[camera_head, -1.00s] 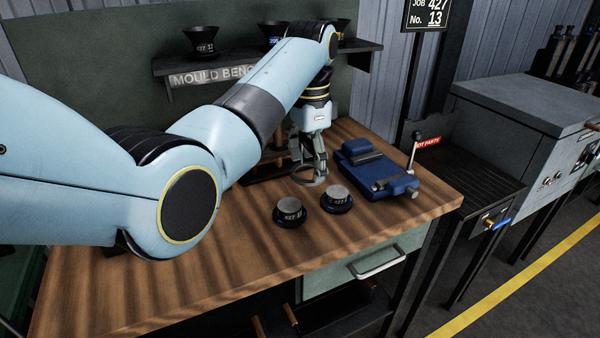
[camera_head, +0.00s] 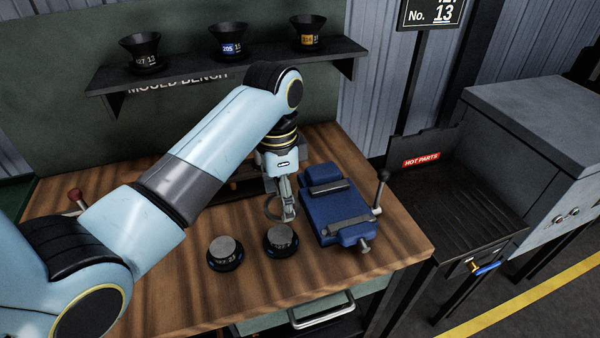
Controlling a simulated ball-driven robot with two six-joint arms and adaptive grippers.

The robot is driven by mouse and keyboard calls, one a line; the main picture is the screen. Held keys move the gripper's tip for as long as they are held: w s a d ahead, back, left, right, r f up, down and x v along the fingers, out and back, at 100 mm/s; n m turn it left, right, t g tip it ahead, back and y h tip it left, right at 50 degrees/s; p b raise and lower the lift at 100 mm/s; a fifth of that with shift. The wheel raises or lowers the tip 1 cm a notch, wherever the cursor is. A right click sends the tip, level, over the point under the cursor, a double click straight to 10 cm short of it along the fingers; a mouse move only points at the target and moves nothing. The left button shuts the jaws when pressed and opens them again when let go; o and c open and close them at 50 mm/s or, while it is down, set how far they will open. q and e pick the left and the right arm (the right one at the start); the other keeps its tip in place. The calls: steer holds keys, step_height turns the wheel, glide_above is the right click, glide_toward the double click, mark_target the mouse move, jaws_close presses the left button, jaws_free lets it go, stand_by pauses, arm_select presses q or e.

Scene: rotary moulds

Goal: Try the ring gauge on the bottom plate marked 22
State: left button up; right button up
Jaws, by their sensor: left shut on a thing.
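My left gripper (camera_head: 288,212) is shut on the ring gauge (camera_head: 266,207), a thin grey ring. It holds the ring just behind the right one of two plates; the height above the bench is hard to judge. My right gripper is out of view.
A blue vise (camera_head: 337,208) with a lever stands just right of the gripper. Several dark funnel-shaped moulds, one a black mould (camera_head: 141,54), stand on the back shelf (camera_head: 190,72). A hot parts tray (camera_head: 455,205) is at the right. The wooden bench (camera_head: 175,290) is clear in front.

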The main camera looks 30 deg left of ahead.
mark_target(281, 236)
arm_select(q)
steer(key=shift+s+a+f, duration=0.15)
steer(key=shift+s+f, duration=0.15)
steer(key=shift+s, duration=0.35)
steer(key=shift+f, duration=0.3)
step_height(281, 236, down, 3)
steer(key=shift+w+f, duration=0.15)
steer(key=shift+f, duration=0.75)
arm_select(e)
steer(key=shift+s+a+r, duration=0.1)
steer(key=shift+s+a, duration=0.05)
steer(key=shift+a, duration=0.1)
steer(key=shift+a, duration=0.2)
arm_select(q)
steer(key=shift+f, duration=0.35)
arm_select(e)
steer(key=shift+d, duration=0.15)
arm_select(q)
steer(key=shift+f+b, duration=0.4)
steer(key=shift+f, duration=0.4)
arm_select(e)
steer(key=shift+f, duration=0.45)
arm_select(q)
steer(key=shift+f+b, duration=0.3)
steer(key=shift+f, duration=0.35)
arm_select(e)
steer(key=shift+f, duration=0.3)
